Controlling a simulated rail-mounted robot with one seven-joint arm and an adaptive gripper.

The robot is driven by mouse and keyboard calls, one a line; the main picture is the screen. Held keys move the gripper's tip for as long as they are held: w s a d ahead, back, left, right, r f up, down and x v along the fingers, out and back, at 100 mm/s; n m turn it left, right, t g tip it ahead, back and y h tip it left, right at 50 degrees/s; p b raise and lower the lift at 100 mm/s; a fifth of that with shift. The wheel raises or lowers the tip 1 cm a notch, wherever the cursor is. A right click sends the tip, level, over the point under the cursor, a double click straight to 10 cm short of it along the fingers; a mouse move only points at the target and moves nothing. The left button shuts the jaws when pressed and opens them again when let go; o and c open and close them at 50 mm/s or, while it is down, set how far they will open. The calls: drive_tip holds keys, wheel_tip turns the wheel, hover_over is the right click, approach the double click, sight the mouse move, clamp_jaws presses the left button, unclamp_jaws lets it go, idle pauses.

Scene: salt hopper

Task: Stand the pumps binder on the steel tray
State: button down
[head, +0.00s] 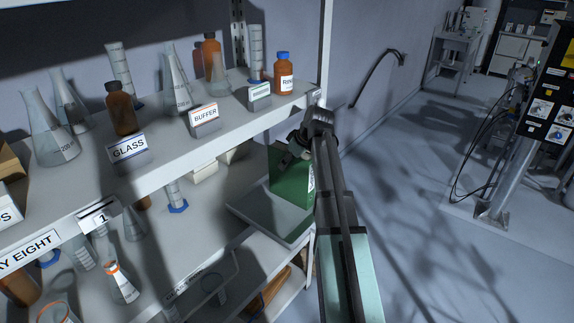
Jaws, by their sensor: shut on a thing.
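A green binder (288,180) is upright at the right end of the middle shelf, over the grey steel tray (262,222). A sliver of a white label shows on its right side, and its words cannot be read. My gripper (296,150) is shut on the upper part of the binder. My arm hides the binder's right side and part of the tray. I cannot tell whether the binder's bottom edge touches the tray or is slightly above it.
The upper shelf (180,150) above and left holds flasks, brown bottles and signs reading GLASS and BUFFER. A white shelf post (325,55) stands close to my gripper. A blue-based cylinder (175,197) stands left of the tray. Open floor lies to the right.

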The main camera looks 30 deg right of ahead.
drive_tip(key=shift+f, duration=0.1)
drive_tip(key=shift+c, duration=2.3)
unclamp_jaws()
drive_tip(key=b+v, duration=0.2)
drive_tip(key=v, duration=1)
drive_tip(key=shift+r, duration=0.25)
